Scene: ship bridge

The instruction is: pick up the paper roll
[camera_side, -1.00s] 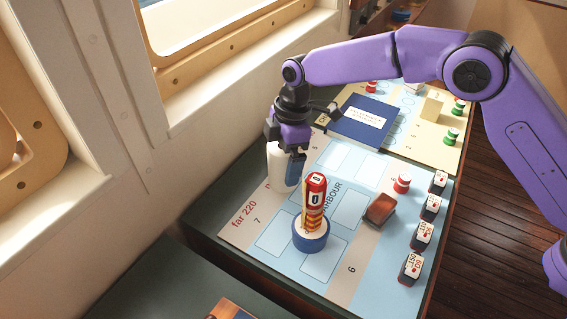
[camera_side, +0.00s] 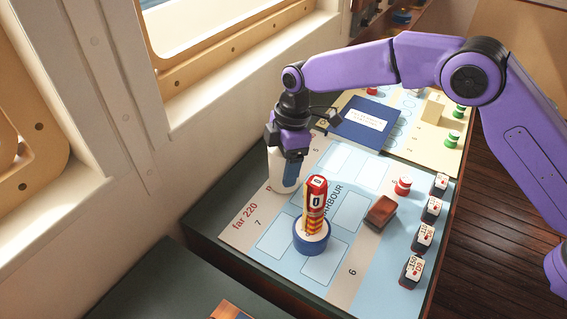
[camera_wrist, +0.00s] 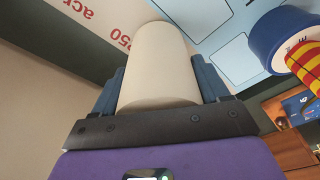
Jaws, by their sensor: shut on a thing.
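The paper roll (camera_side: 276,172) is a white upright cylinder at the far left edge of the chart board, near the window wall. My gripper (camera_side: 284,172) is over it from above, with its fingers down along the roll's sides. In the wrist view the paper roll (camera_wrist: 158,68) fills the space between the two blue fingers (camera_wrist: 160,88), and they are shut on it. The roll's lower end appears at or very near the board; I cannot tell whether it touches.
A red-and-yellow striped piece on a round blue base (camera_side: 311,236) stands just in front. A brown block (camera_side: 382,211), a red-and-white piece (camera_side: 403,186) and several dark blocks with white tops (camera_side: 423,237) sit to the right. A blue book (camera_side: 366,122) lies behind.

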